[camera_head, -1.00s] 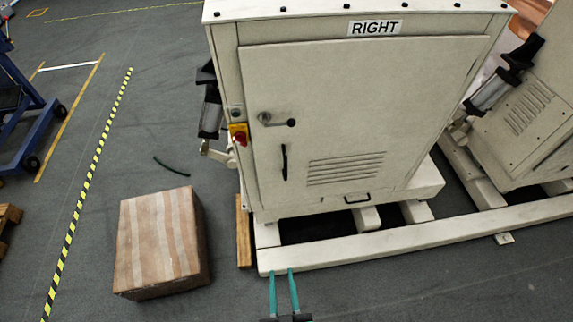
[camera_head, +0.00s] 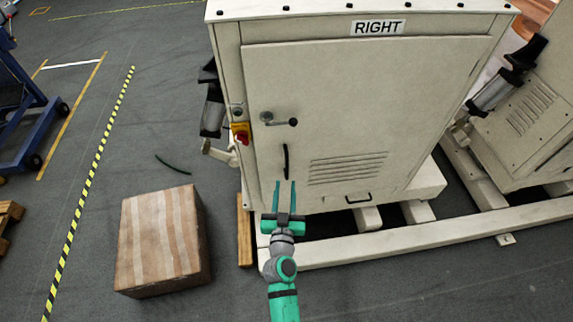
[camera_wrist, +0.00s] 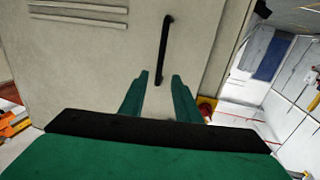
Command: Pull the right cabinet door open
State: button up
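The cabinet labelled RIGHT (camera_head: 377,27) has a closed beige door (camera_head: 350,95). A black vertical bar handle (camera_head: 286,161) sits on the door's lower left side, below a dark lever latch (camera_head: 279,120). The bar handle also shows in the wrist view (camera_wrist: 165,50), upright and ahead of the fingers. My gripper (camera_head: 285,184) is open with green fingers, just below the handle in the head view. In the wrist view my gripper (camera_wrist: 160,98) has empty space between its fingers, with the handle's lower end just beyond the gap.
A wooden plank (camera_head: 245,230) stands by the cabinet's left corner. The white base frame (camera_head: 400,245) runs along the cabinet's front. A red and yellow switch (camera_head: 240,132) is beside the door. Floor in front is clear.

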aim_at(287, 166)
jog(key=w, duration=0.6)
jog(key=w+d, duration=0.1)
jog(key=w, duration=0.3)
jog(key=shift+w+d, duration=0.1)
grip_shut()
